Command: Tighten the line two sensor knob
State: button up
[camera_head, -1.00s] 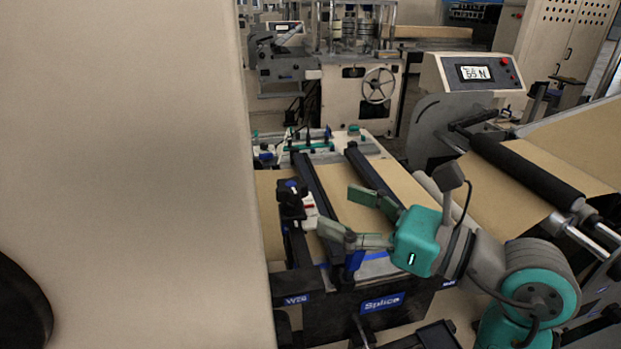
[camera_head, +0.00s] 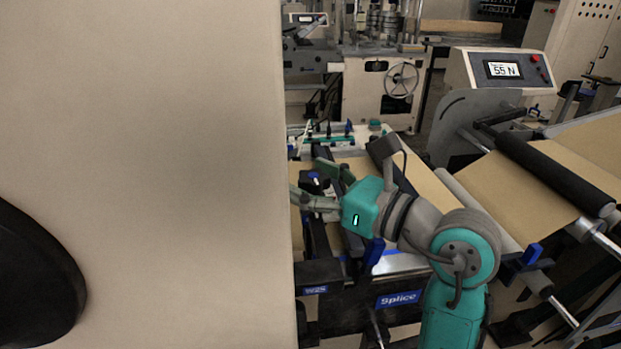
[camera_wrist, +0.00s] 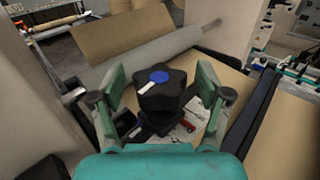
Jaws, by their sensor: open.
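A black lobed knob (camera_wrist: 172,98) with a round blue cap and a white pointer mark stands between my fingers in the wrist view. It sits on a dark mount above a white and red label. In the head view the knob (camera_head: 314,180) is small and partly hidden by my gripper and a large beige panel. My gripper (camera_wrist: 162,80) is open, with one green finger on each side of the knob and a visible gap to it. In the head view my gripper (camera_head: 310,180) reaches left over the splice table. Which line this knob belongs to cannot be read.
A large beige panel (camera_head: 140,150) fills the left of the head view, close beside my gripper. The splice table (camera_head: 398,299) lies below my arm. A display console (camera_head: 502,69) reading 55 N and a black roller (camera_head: 555,175) stand at right.

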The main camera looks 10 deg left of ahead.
jog(key=c, duration=1.2)
jog(key=shift+m+t+h, duration=0.7)
jog(key=shift+t, duration=0.3)
jog(key=o, duration=1.2)
jog(key=v, duration=1.2)
jog(key=shift+w, duration=0.1)
